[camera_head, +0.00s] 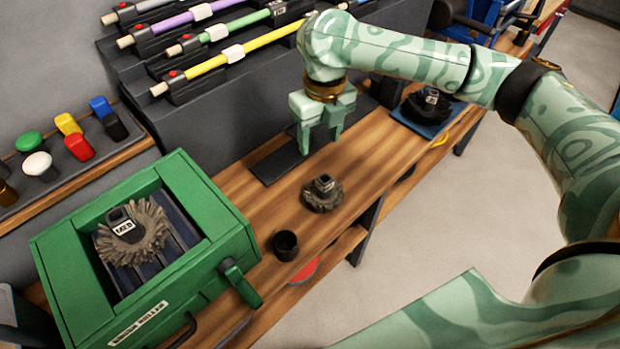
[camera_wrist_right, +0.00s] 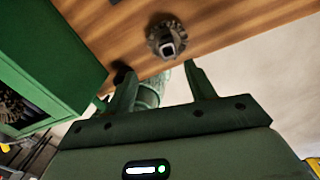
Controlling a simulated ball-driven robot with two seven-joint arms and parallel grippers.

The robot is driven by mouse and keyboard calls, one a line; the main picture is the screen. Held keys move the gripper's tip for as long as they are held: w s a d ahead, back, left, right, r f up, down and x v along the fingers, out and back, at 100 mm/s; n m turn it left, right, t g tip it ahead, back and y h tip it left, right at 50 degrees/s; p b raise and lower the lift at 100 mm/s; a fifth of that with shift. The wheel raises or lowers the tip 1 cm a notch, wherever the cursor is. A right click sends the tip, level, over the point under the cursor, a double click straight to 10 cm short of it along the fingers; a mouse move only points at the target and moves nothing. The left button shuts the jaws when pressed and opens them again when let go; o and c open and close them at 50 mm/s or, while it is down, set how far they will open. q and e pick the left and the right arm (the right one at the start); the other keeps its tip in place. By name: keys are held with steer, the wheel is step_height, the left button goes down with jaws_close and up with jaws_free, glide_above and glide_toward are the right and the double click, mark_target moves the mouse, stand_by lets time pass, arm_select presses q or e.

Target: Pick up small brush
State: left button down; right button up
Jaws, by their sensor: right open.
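The small brush (camera_head: 323,197) is a round grey-brown bristle head with a dark square socket on top, lying on the wooden bench. In the right wrist view the brush (camera_wrist_right: 166,41) shows just beyond the fingertips, nearly between them. My right gripper (camera_head: 320,144) is open and empty, pointing down above the bench, up and behind the brush in the head view. Its two fingers also show apart in the wrist view (camera_wrist_right: 160,72). Nothing touches the brush. My left gripper is not in view.
A green box (camera_head: 195,190) holding a brush marked MED (camera_head: 134,232) stands at left. A black cup (camera_head: 285,245) sits near the small brush. Another dark brush (camera_head: 430,103) rests on a blue mat (camera_head: 425,127). Coloured rods (camera_head: 235,52) lie on a rack behind.

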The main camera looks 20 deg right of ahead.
mark_target(325, 187)
steer(key=shift+n, duration=0.8)
steer(key=f+b, duration=0.1)
steer(key=f, duration=0.2)
steer(key=f+b, duration=0.2)
steer(key=f, duration=0.2)
steer(key=f+b, duration=0.2)
steer(key=f, duration=0.2)
steer(key=shift+s+d, duration=0.35)
steer(key=f+b, duration=0.1)
steer(key=f, duration=0.1)
steer(key=f+b, duration=0.2)
steer(key=f, duration=0.1)
steer(key=shift+s+d+f, duration=0.15)
steer(key=shift+s+f, duration=0.05)
steer(key=shift+s+r, duration=0.1)
steer(key=shift+r, duration=0.1)
steer(key=shift+c, duration=0.6)
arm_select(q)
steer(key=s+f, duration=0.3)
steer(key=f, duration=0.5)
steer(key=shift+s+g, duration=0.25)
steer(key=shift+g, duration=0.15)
arm_select(e)
jaws_close()
